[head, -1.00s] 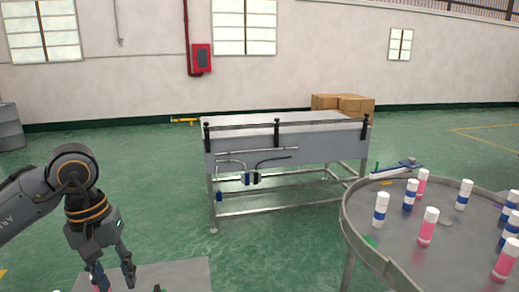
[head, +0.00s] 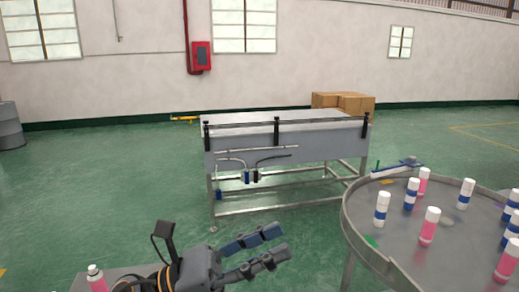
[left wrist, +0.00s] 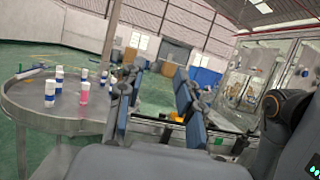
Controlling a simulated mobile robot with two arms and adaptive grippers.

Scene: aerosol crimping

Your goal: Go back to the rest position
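My left gripper (head: 281,243) is at the bottom centre of the head view, its two fingers apart and pointing right. In the left wrist view its fingers (left wrist: 158,100) also stand apart with nothing held between them. A pink can with a white cap (head: 97,281) stands at the bottom left of the head view, to the left of the gripper and clear of its fingers. Its lower part is cut off by the frame edge. My right gripper is not in view.
A round metal table (head: 388,262) at the right holds several pink and blue cans with white caps. It also shows in the left wrist view (left wrist: 30,112). A grey metal workbench (head: 300,148) stands further back. Green floor lies open between them.

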